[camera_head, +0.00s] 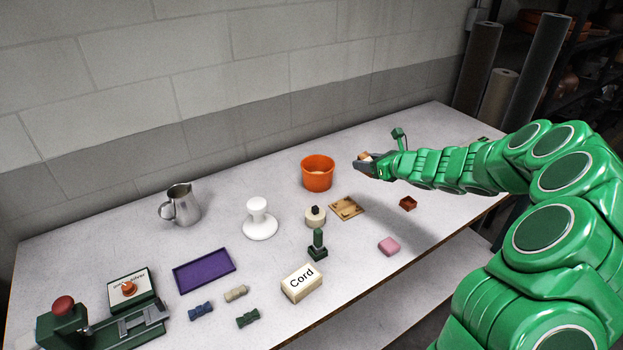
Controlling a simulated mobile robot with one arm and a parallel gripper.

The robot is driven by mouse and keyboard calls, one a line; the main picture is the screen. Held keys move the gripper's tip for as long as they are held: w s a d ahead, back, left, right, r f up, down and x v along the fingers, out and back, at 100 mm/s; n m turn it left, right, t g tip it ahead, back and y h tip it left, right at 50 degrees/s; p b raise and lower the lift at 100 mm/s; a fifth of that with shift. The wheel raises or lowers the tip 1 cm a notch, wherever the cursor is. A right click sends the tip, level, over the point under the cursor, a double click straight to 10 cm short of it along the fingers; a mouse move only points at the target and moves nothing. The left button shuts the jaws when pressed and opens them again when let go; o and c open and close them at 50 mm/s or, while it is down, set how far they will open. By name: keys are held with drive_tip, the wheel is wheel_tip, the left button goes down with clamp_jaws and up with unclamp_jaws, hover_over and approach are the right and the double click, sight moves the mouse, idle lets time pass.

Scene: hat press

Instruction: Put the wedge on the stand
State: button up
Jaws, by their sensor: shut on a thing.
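My gripper (364,163) is at the end of the green arm, reaching in from the right above the back right of the table. It is shut on a small tan and brown piece (366,156). The jaws partly hide the piece, and it is too small to tell whether it is wedge-shaped. A white pedestal with a round base and knob top (260,221) stands left of the middle and looks like the stand. My gripper is well to its right and apart from it. The top of the pedestal is bare.
An orange bucket (317,175) stands between pedestal and gripper. Nearby are a wooden board (346,208), a dark green upright tool (317,246), a Cord box (301,284), a pink block (389,246) and a brown box (408,203). A metal jug (181,205) and purple tray (204,270) are left.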

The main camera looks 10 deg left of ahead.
drive_tip(key=s+a+r+n+g+y, duration=0.1)
drive_tip(key=s+a+r+n+g, duration=0.35)
drive_tip(key=s+a, duration=0.75)
drive_tip(key=s+a+r+n+g+y, duration=0.25)
drive_tip(key=s+a+r+g, duration=0.2)
drive_tip(key=s+a, duration=0.75)
drive_tip(key=t+h, duration=0.1)
hover_over(254, 203)
drive_tip(key=f, duration=0.8)
drive_tip(key=shift+s+d, duration=0.35)
drive_tip(key=shift+s, duration=0.05)
drive_tip(key=shift+w+a+f, duration=0.4)
drive_tip(key=shift+w+f, duration=0.1)
drive_tip(key=shift+f, duration=1.7)
drive_tip(key=shift+f, duration=0.1)
drive_tip(key=o, duration=1.1)
drive_tip(key=shift+c, duration=0.2)
